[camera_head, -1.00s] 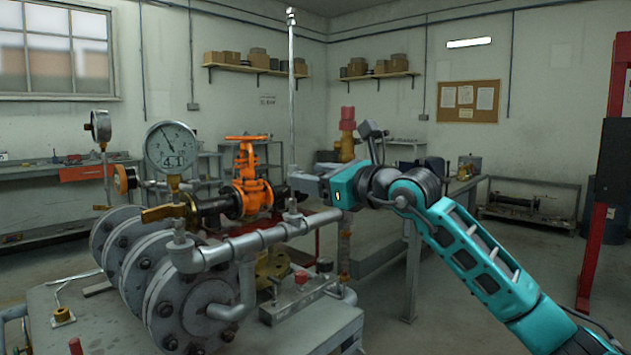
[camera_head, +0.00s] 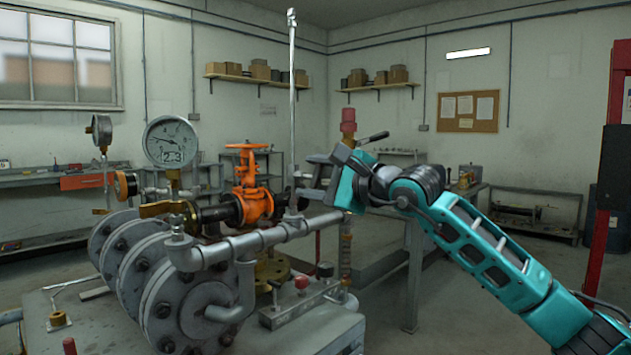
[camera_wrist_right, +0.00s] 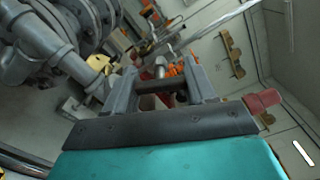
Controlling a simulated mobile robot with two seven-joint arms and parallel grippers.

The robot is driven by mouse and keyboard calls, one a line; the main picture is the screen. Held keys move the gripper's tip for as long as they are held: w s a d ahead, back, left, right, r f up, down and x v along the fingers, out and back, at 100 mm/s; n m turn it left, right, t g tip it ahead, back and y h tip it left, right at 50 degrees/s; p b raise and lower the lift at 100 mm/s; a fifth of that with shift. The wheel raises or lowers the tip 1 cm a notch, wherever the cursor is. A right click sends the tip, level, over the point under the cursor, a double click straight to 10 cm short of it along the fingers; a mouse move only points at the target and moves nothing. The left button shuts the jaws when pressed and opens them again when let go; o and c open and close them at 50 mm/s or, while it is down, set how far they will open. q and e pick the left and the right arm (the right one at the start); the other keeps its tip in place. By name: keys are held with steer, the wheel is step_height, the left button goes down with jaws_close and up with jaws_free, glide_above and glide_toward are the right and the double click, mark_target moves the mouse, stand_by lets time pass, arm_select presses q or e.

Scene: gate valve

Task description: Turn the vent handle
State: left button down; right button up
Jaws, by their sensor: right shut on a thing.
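My right gripper (camera_head: 305,188) comes in from the right in the head view, at the vertical vent pipe (camera_head: 292,110) above the grey pipe run. In the wrist view my right gripper (camera_wrist_right: 163,85) has a dark bar, the vent handle (camera_wrist_right: 168,86), between its two fingers and is shut on it. In the head view the fingers and wrist mostly hide the handle. A round dial gauge (camera_head: 170,140) left of it reads about 2.3. An orange gate valve with a handwheel (camera_head: 247,146) stands just left of the vent pipe. My left gripper is not in view.
Grey bolted flanges (camera_head: 177,305) and a grey horizontal pipe (camera_head: 262,240) lie left of and below the gripper. A red-topped fitting (camera_head: 348,120) stands close behind the wrist. A red post (camera_head: 597,235) is at far right. The floor at right is open.

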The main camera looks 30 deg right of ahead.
steer(key=shift+s+a+r+n, duration=0.1)
steer(key=shift+n, duration=1.9)
steer(key=o, duration=1)
steer(key=shift+o, duration=0.2)
